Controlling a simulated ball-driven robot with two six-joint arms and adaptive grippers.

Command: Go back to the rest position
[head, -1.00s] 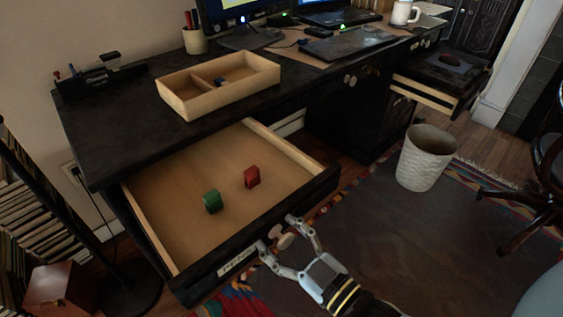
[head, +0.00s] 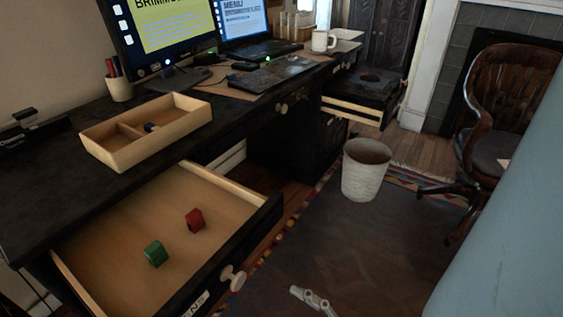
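A small part of my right gripper (head: 315,300), a pale grey finger, shows at the bottom edge over the dark rug. The rest of it is cut off, so its opening cannot be told. It is apart from the round knob (head: 232,279) of the pulled-out desk drawer (head: 262,213). My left gripper is not in view.
The open drawer holds a green block (head: 155,253) and a red block (head: 195,220). A wooden tray (head: 117,154) stands on the desk (head: 40,200). A white wastebasket (head: 364,175) and a wooden chair (head: 495,110) stand to the right. Open rug (head: 370,250) lies between.

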